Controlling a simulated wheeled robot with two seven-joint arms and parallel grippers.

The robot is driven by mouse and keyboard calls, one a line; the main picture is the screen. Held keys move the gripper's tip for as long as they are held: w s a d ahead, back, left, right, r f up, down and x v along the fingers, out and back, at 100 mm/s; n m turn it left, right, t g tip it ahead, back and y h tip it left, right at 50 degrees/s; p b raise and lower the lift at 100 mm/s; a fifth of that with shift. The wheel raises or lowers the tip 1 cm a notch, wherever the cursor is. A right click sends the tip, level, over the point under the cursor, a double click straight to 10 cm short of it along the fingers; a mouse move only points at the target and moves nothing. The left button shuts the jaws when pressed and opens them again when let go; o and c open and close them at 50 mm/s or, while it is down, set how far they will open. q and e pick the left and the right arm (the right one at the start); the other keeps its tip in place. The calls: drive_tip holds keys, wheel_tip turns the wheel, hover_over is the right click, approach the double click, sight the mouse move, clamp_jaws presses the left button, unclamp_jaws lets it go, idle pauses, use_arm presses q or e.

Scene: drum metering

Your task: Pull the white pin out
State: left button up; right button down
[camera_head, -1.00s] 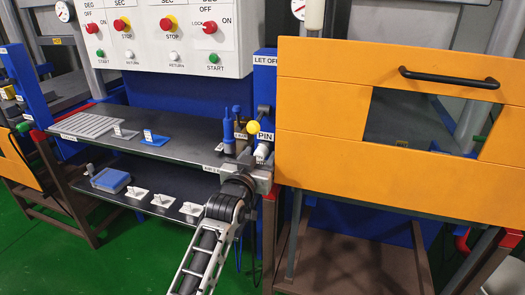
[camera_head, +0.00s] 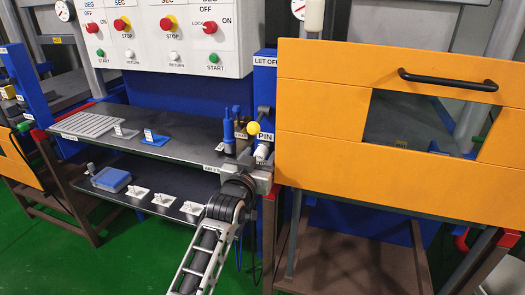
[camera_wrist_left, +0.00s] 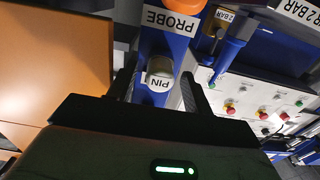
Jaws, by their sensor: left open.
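The white pin (camera_head: 262,151) stands at the right end of the upper shelf, just below the PIN label (camera_head: 265,137), beside the orange panel. I cannot tell whether either finger touches the pin. My gripper body hides part of the shelf edge there. My right gripper is not in view.
The orange panel (camera_head: 330,150) with a black handle is close on the right. A yellow knob (camera_head: 253,127) and a blue bottle-like part (camera_head: 228,132) stand close by on the left. A white control box (camera_head: 165,35) hangs above the shelf (camera_head: 185,135).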

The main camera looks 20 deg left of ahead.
use_arm(q)
clamp_jaws()
drive_tip(key=shift+s+r+p, duration=0.1)
drive_tip(key=shift+s+p, duration=0.75)
drive_tip(key=shift+s, duration=0.1)
drive_tip(key=shift+s+p, duration=1.45)
drive_tip(key=shift+s, duration=0.6)
drive_tip(key=shift+s, duration=0.15)
drive_tip(key=shift+s+a+p, duration=0.1)
drive_tip(key=shift+s+p, duration=1.2)
drive_tip(key=shift+s, duration=0.6)
drive_tip(key=shift+s, duration=0.1)
